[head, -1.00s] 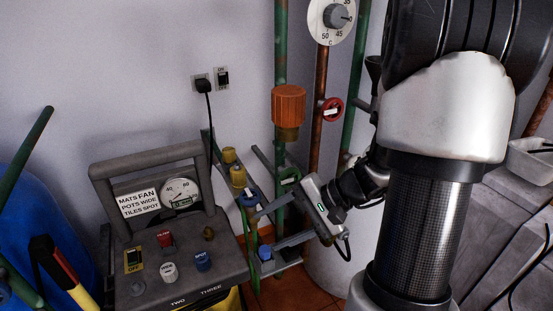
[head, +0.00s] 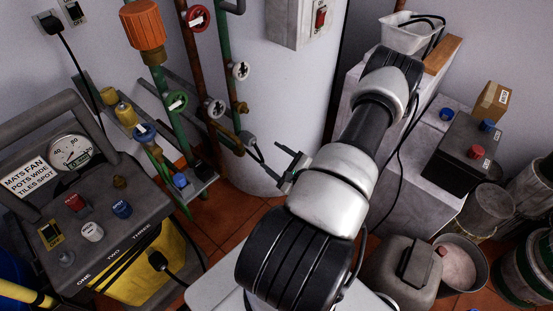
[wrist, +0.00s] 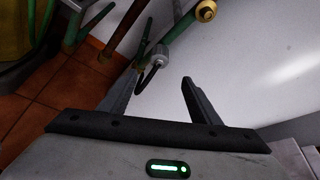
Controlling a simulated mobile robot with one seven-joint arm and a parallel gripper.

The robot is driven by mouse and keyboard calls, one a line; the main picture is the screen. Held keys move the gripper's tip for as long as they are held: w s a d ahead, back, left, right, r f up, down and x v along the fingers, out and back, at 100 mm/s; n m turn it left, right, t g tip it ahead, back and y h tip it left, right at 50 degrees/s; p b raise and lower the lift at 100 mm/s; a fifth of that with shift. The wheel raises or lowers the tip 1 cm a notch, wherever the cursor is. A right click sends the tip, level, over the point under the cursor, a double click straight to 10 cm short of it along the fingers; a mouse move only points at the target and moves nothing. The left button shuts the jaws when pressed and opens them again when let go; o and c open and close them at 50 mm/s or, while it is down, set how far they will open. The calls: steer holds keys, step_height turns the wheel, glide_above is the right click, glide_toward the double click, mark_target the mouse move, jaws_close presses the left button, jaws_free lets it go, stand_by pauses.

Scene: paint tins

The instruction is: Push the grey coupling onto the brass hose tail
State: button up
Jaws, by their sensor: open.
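The grey coupling (head: 249,138) appears to be the small grey cylinder on a dark hose, near the lower end of the pipes. In the wrist view the coupling (wrist: 157,58) shows just beyond my fingertips, between them in the picture, with its hose curving down by the left finger. A brass fitting, likely the brass hose tail (wrist: 206,10), is above and right of it. The likely hose tail (head: 242,107) is small in the head view. My gripper (head: 265,149) is open and its jaws look empty; it also shows in the wrist view (wrist: 162,79). I cannot tell whether it touches the coupling.
Pipes with round valves, including a green one (head: 177,101), stand left of my gripper. A white cylinder (head: 285,110) rises behind it. A grey control box (head: 110,205) is at the left. A pale ledge (head: 425,170) with boxes is at the right.

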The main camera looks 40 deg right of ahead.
mark_target(252, 142)
steer(key=b+x, duration=0.3)
steer(key=x, duration=1.3)
steer(key=shift+a, duration=0.1)
steer(key=shift+r, duration=0.1)
steer(key=c, duration=1.3)
steer(key=shift+o, duration=0.2)
steer(key=shift+s, duration=0.15)
steer(key=shift+s+p, duration=0.45)
steer(key=shift+s, duration=1.4)
steer(key=shift+s, duration=0.1)
steer(key=shift+s+d+p, duration=0.15)
steer(key=shift+s+p, duration=0.05)
steer(key=shift+s, duration=0.75)
steer(key=shift+s+d+p, duration=0.15)
steer(key=shift+s+p, duration=0.05)
steer(key=shift+s, duration=0.75)
